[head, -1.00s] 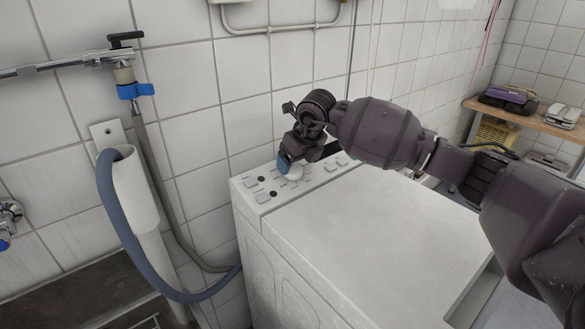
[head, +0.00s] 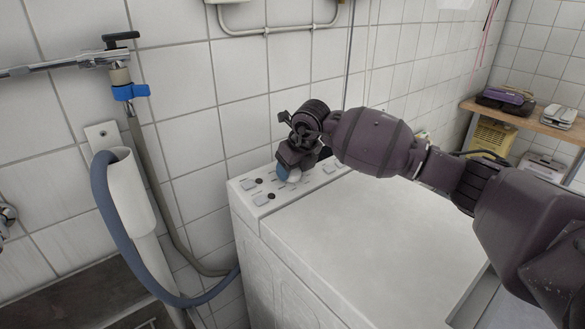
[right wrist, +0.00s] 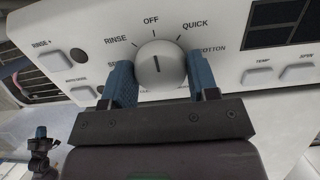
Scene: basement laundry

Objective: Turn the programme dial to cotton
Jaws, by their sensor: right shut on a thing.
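The programme dial (right wrist: 160,66) is a round white knob on the washing machine's control panel (right wrist: 235,48). In the right wrist view its dark mark stands nearly vertical, in line with OFF above it. RINSE is to the left of OFF; QUICK and COTTON (right wrist: 211,49) are to the right. My right gripper (right wrist: 162,82) is shut on the dial, with one blue fingertip on each side. In the head view the right gripper (head: 284,173) is at the panel and hides part of the white dial (head: 294,177). The lowest label is mostly hidden. My left gripper is not in view.
The washing machine's white top (head: 350,235) is clear. A tiled wall stands behind it. A grey-blue hose (head: 105,215) and a tap with a blue fitting (head: 130,92) are at the left. Push buttons (right wrist: 257,76) flank the dial. A wooden shelf (head: 535,122) is at the back right.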

